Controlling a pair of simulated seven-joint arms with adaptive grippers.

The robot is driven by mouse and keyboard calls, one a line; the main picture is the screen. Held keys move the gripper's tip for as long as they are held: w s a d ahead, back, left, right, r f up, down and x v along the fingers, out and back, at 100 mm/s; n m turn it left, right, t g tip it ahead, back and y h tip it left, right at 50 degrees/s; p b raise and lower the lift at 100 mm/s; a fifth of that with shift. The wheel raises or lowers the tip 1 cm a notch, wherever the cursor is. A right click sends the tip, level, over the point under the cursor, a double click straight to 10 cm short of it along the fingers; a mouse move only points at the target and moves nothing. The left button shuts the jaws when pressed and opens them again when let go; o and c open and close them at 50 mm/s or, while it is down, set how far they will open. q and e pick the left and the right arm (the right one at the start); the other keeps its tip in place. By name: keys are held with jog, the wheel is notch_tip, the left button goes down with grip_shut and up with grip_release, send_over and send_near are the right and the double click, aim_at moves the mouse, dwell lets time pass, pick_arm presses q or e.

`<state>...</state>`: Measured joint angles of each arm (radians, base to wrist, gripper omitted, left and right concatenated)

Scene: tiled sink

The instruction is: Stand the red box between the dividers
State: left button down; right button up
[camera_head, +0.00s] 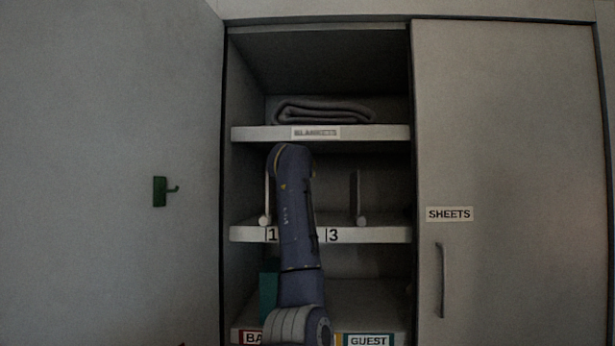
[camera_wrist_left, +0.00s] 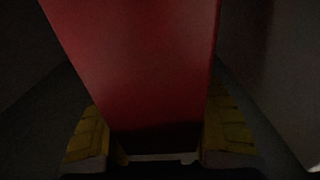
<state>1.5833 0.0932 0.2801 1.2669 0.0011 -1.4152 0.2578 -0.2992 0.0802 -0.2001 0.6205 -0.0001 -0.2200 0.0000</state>
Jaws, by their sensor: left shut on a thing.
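The red box (camera_wrist_left: 140,65) fills the middle of the left wrist view, between the yellow pads of my left gripper (camera_wrist_left: 160,138), which is shut on it. In the head view my left arm reaches up in front of the middle shelf (camera_head: 385,236); its gripper and the box are hidden behind the arm. One upright divider (camera_head: 266,195) shows left of the arm and another divider (camera_head: 357,190) right of it, both on the middle shelf. The shelf between them is partly covered by the arm. My right gripper is not in view.
Above is the blanket shelf (camera_head: 390,132) with a folded blanket (camera_head: 322,111). A teal item (camera_head: 268,292) stands on the lower shelf, partly behind the arm. A closed door (camera_head: 520,130) covers the right. A green hook (camera_head: 160,191) is on the left panel.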

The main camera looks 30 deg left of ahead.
pick_arm(q)
jog(key=shift+s+f, duration=0.1)
jog(key=shift+f, duration=0.65)
jog(key=c, duration=0.7)
grip_release()
jog(key=shift+f, duration=0.1)
jog(key=v, duration=1.2)
jog(key=shift+d, duration=0.1)
